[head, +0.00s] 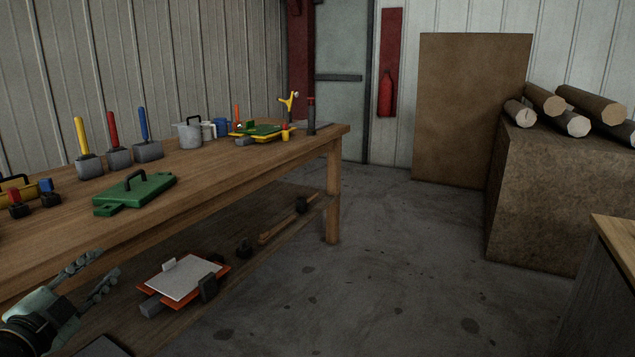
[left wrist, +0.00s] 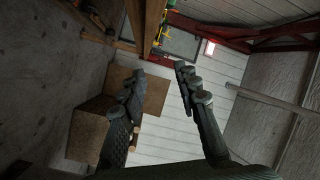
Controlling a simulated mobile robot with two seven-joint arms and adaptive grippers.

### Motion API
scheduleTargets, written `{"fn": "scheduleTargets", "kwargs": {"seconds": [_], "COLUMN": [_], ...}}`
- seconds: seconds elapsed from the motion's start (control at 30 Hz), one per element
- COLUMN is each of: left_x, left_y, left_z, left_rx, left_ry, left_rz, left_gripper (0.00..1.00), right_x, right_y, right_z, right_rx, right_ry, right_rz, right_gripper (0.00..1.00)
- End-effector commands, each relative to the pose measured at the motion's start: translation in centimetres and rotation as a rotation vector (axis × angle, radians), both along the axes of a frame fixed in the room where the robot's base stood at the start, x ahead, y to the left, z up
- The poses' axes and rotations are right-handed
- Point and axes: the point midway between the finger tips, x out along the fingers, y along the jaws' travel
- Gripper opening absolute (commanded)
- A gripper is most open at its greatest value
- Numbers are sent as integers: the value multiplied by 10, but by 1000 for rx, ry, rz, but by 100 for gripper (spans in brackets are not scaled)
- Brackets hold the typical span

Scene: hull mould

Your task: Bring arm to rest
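My left gripper (head: 92,282) is at the lower left in the head view, beside the front edge of the wooden workbench (head: 235,160). Its two fingers are spread apart with nothing between them. In the left wrist view the open fingers (left wrist: 160,88) also show empty, with the wall and a brown board beyond them. My right gripper is in neither view.
The bench carries a green board with a handle (head: 140,190), several mallet-like tools (head: 118,155) and a grey pot (head: 188,133). A red clipboard (head: 222,272) lies on its lower shelf. Logs (head: 572,122) lie on a brown block (head: 545,200). The concrete floor (head: 400,260) between is clear.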

Motion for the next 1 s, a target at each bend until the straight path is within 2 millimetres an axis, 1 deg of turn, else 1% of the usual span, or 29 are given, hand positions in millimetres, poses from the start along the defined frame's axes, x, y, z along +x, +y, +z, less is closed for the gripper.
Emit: {"fn": "scheduleTargets", "kwargs": {"seconds": [0.03, 0.07, 0.1, 0.13, 0.17, 0.2, 0.23, 0.27, 0.3, 0.33, 0.37, 0.4, 0.47, 0.5, 0.6, 0.7, 0.73, 1.0], "left_x": [-10, -16, -26, -35, -44, -58, -69, -80, -97, -110, -123, -141, -168, -185, -221, -247, -252, -254], "left_y": [10, 16, 21, 22, 23, 22, 20, 16, 9, 3, -5, -17, -36, -50, -82, -106, -112, -113], "left_z": [-39, -60, -89, -110, -131, -159, -179, -198, -224, -242, -259, -280, -309, -324, -352, -368, -371, -372], "left_rx": [-81, -122, -170, -205, -240, -283, -315, -344, -382, -410, -438, -471, -518, -547, -601, -636, -643, -645], "left_ry": [71, 114, 173, 219, 266, 329, 379, 428, 499, 549, 603, 673, 777, 842, 984, 1084, 1104, 1110], "left_rz": [90, 141, 205, 249, 292, 345, 383, 418, 462, 493, 522, 556, 600, 624, 665, 687, 691, 691], "left_gripper": [31, 31, 31, 31, 31, 31, 31, 31, 31, 31, 31, 31, 31, 31, 31, 31, 31, 31], "right_x": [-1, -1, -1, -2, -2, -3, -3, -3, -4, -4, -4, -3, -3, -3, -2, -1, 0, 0], "right_y": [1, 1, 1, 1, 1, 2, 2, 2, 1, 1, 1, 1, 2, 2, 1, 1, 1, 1], "right_z": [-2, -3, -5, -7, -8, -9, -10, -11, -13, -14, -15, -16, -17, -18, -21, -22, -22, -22], "right_rx": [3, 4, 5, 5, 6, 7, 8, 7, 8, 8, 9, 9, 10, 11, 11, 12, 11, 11], "right_ry": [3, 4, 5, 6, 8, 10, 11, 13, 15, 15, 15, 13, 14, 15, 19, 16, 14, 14], "right_rz": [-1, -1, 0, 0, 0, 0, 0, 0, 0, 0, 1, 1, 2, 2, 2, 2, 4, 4], "right_gripper": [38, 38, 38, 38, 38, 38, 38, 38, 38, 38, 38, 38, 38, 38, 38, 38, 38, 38]}}
